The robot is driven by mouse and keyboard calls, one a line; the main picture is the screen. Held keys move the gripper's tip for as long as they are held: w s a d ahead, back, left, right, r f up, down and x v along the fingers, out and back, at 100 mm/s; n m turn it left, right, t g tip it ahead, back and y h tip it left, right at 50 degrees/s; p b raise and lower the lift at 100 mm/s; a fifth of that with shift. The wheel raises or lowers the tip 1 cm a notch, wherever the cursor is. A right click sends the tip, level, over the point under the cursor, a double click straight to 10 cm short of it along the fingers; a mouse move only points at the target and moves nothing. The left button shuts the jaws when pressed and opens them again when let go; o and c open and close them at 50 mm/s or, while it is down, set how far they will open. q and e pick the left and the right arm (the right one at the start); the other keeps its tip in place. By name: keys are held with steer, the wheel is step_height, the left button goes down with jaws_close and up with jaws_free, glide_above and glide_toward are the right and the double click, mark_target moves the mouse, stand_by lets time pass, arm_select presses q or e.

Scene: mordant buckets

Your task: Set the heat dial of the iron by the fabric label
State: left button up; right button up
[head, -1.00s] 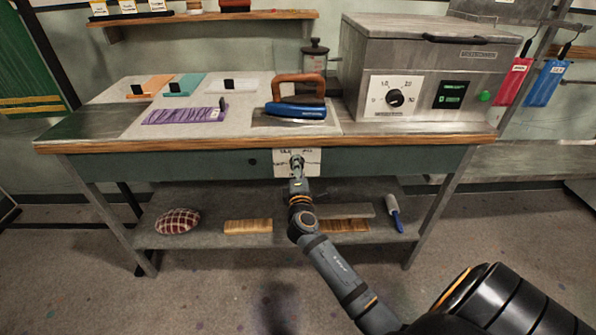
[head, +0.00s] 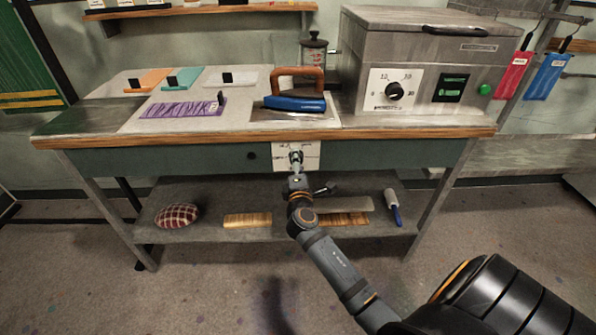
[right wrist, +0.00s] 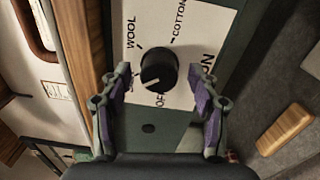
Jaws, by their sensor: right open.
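The heat dial (right wrist: 158,70) is a round black knob with a white pointer mark on a white plate marked WOOL and COTTON, with other words partly hidden. The pointer faces down-left in the right wrist view. My right gripper (right wrist: 158,88) is open, its purple-padded fingers on either side of the dial, apart from it. In the head view my right gripper (head: 296,160) is in front of the dial plate (head: 312,150) on the table front. The blue iron (head: 296,103) with a brown handle stands above. The purple fabric (head: 180,110) has a small tag (head: 221,99), its text unreadable. My left gripper is out of view.
Orange (head: 148,79), teal (head: 186,78) and white (head: 232,79) fabric pieces lie behind the purple one. A grey heater box (head: 425,60) with its own dial stands at right. A lower shelf (head: 210,236) holds a checked cushion (head: 177,215) and wooden blocks.

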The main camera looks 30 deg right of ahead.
steer(key=v, duration=1.1)
steer(key=shift+s, duration=0.25)
steer(key=shift+a, duration=0.1)
steer(key=s+a+f+m+g+y, duration=0.1)
steer(key=s+f+m+g+y, duration=0.15)
steer(key=f, duration=1.15)
steer(key=s+a+f+m+g+y, duration=0.1)
steer(key=s+f+m+g+y, duration=0.2)
steer(key=f, duration=1.2)
steer(key=s+f+m+g+y, duration=0.1)
steer(key=s+f+m+g, duration=0.4)
steer(key=s+f, duration=0.8)
steer(key=s+a+f+m+g+y, duration=0.1)
steer(key=s+f+m+g+y, duration=0.2)
steer(key=s+f, duration=0.55)
arm_select(q)
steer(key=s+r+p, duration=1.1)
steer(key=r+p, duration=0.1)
steer(key=p, duration=0.8)
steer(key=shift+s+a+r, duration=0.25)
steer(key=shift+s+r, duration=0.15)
arm_select(e)
steer(key=s+r+g, duration=0.1)
steer(key=s+r, duration=1.1)
steer(key=r, duration=0.2)
steer(key=shift+h, duration=0.45)
